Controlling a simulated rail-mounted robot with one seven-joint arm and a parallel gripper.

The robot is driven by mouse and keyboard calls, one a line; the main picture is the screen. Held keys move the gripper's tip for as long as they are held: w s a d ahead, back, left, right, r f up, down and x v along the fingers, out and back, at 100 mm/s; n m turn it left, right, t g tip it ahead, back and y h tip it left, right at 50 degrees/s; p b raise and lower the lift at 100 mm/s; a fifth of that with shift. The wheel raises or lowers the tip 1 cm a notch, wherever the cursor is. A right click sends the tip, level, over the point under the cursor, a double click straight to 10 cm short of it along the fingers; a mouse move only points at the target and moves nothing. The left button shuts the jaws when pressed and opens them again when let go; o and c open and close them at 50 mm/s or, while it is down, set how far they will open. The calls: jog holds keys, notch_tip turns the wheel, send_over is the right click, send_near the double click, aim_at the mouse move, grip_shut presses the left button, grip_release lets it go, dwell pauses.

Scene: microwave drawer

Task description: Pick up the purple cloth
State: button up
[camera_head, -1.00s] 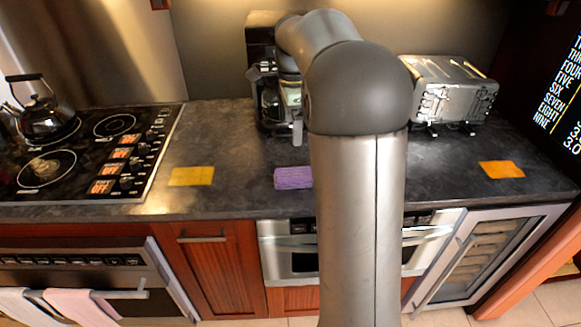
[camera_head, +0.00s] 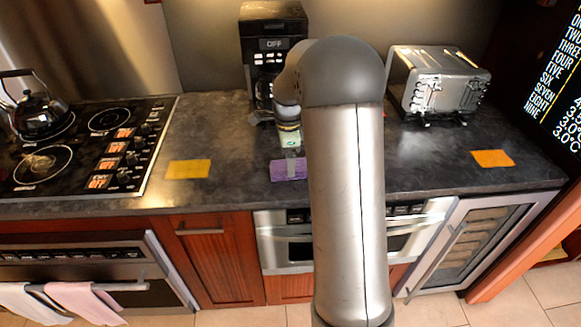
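The purple cloth (camera_head: 283,172) lies flat on the dark countertop, near its front edge and left of my arm. My gripper (camera_head: 291,160) points down at the cloth, with its fingertips overlapping the cloth in the picture. I cannot tell whether they touch it. The fingers are small and partly blend together, so their opening is unclear. My arm hides the counter just to the right of the cloth.
A yellow cloth (camera_head: 188,169) lies to the left and an orange cloth (camera_head: 492,158) to the right. A black coffee maker (camera_head: 272,45) stands behind my gripper, and a metal toaster (camera_head: 437,80) at the back right. A kettle (camera_head: 38,112) sits on the stove (camera_head: 75,180).

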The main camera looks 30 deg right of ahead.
notch_tip(320, 180, down, 3)
jog(key=shift+d+f, duration=0.1)
jog(key=shift+f, duration=0.05)
jog(key=c, duration=1.1)
jog(key=shift+r, duration=0.65)
jog(key=s+a+r+b, duration=0.1)
jog(key=a+r, duration=0.3)
jog(key=s+a+r+b, duration=0.1)
jog(key=s+a+r, duration=0.1)
jog(key=a+r, duration=0.1)
jog(key=s+a+r+b, duration=0.1)
jog(key=s+a+r, duration=0.1)
jog(key=a+r, duration=0.2)
jog(key=shift+a+r, duration=0.2)
jog(key=shift+a, duration=0.35)
jog(key=shift+a+r, duration=0.15)
jog(key=shift+a, duration=0.4)
jog(key=shift+o, duration=0.5)
